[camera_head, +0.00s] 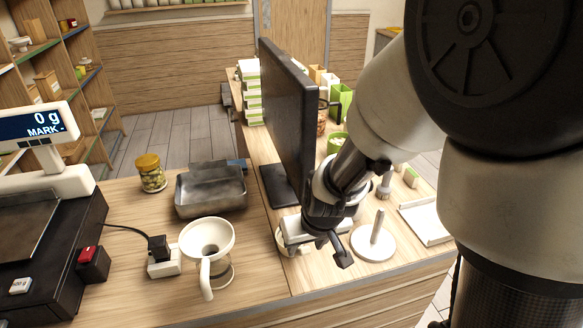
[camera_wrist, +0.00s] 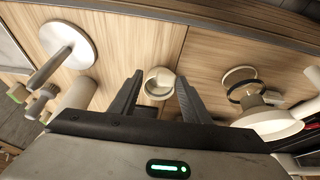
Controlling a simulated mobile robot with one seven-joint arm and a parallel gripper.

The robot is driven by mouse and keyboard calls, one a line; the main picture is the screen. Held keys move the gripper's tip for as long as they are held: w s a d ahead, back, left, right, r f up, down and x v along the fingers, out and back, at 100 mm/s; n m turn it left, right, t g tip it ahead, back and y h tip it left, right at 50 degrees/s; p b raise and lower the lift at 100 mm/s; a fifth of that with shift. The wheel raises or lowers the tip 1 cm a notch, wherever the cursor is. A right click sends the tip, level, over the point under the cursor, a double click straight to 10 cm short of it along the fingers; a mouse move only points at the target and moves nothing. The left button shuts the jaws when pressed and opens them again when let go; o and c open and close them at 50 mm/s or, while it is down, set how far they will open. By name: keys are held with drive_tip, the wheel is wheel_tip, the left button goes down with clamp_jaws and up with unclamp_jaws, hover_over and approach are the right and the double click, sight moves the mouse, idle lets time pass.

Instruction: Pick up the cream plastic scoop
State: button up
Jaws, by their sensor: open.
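A small round cream cup-shaped thing, which looks like the cream plastic scoop (camera_wrist: 158,86), sits on the wooden counter. In the wrist view it lies between and beyond my fingertips, its hollow facing the camera. In the head view only the left part of the scoop (camera_head: 281,244) shows; my gripper hides the rest. My gripper (camera_wrist: 160,76) is open, with one dark finger on each side of the scoop. No contact can be made out. In the head view my gripper (camera_head: 321,248) points down near the counter's front edge.
A cream funnel (camera_head: 207,240) stands left of my gripper; a white disc with an upright post (camera_head: 374,243) stands close on its right. A dark monitor (camera_head: 288,125) rises behind. A metal tin (camera_head: 211,192), a jar (camera_head: 151,173) and a scale (camera_head: 40,190) are farther left.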

drive_tip(key=shift+w+a+b+x, duration=0.1)
drive_tip(key=shift+a+b+x, duration=0.05)
drive_tip(key=shift+x, duration=0.9)
drive_tip(key=shift+w+a+b+x, duration=0.1)
drive_tip(key=shift+a+b+x, duration=0.05)
drive_tip(key=shift+x, duration=0.85)
drive_tip(key=shift+w+a+b+x, duration=0.1)
drive_tip(key=shift+a+b+x, duration=0.05)
drive_tip(key=shift+x, duration=0.9)
drive_tip(key=shift+r, duration=0.2)
drive_tip(key=shift+c, duration=0.3)
clamp_jaws()
